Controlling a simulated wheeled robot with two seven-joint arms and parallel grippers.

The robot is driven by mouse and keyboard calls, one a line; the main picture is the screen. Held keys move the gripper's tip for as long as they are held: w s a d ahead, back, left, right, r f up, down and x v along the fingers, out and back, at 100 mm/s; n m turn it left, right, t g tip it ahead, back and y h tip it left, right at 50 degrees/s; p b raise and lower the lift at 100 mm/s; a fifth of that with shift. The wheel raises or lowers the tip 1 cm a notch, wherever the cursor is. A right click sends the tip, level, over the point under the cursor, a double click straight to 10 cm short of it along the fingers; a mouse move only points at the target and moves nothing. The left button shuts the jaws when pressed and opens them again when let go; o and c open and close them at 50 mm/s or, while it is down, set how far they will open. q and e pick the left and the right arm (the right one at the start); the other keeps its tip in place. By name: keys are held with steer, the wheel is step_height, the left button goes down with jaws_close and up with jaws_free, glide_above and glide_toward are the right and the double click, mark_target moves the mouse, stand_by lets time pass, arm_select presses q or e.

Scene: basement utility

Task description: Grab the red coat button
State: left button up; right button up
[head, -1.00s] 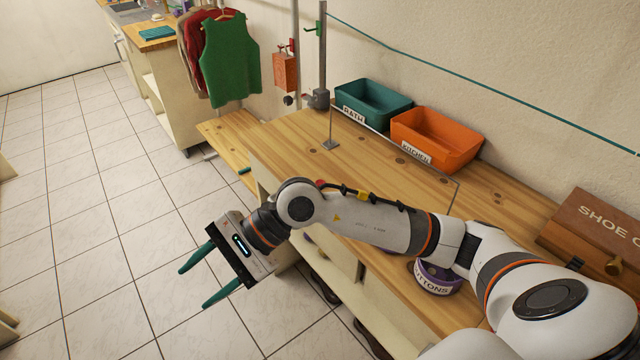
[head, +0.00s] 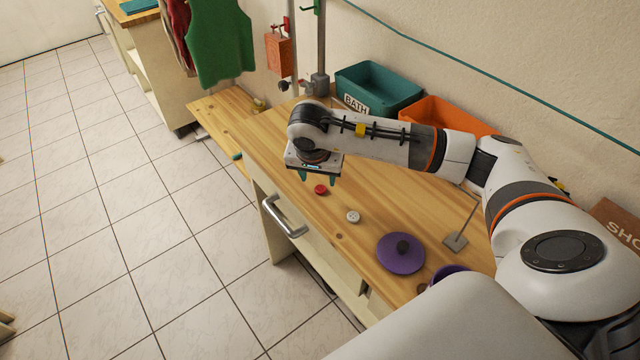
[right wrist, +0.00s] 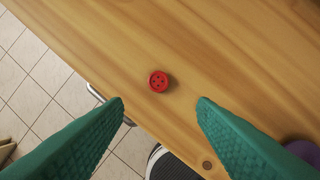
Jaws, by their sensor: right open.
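The red coat button (head: 321,189) lies flat on the wooden bench top near its front edge. In the right wrist view the red button (right wrist: 158,81) shows its holes and lies just beyond and between the two green fingertips. My right gripper (head: 318,178) points down over the bench close to the button. Its fingers (right wrist: 160,105) are open, with nothing between them, and the button looks untouched. My left gripper is not in any view.
A white button (head: 353,216) and a purple lid (head: 401,253) lie nearby on the bench (head: 352,255). A teal bin (head: 378,88) and an orange bin (head: 447,115) stand at the back. A metal stand (head: 456,241) is right of the lid. A drawer handle (head: 283,216) juts from the front.

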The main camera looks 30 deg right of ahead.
mark_target(320, 189)
steer(key=shift+x, duration=1)
steer(key=x, duration=0.1)
steer(key=p+x, duration=0.2)
steer(key=x, duration=0.1)
steer(key=shift+w+d, duration=0.25)
steer(key=shift+w, duration=0.1)
steer(key=shift+w+d+f+p, duration=0.1)
steer(key=shift+f+p, duration=0.2)
steer(key=shift+f, duration=0.2)
steer(key=c, duration=0.6)
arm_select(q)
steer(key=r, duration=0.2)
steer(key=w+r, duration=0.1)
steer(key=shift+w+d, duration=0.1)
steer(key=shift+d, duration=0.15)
arm_select(e)
steer(key=c, duration=0.5)
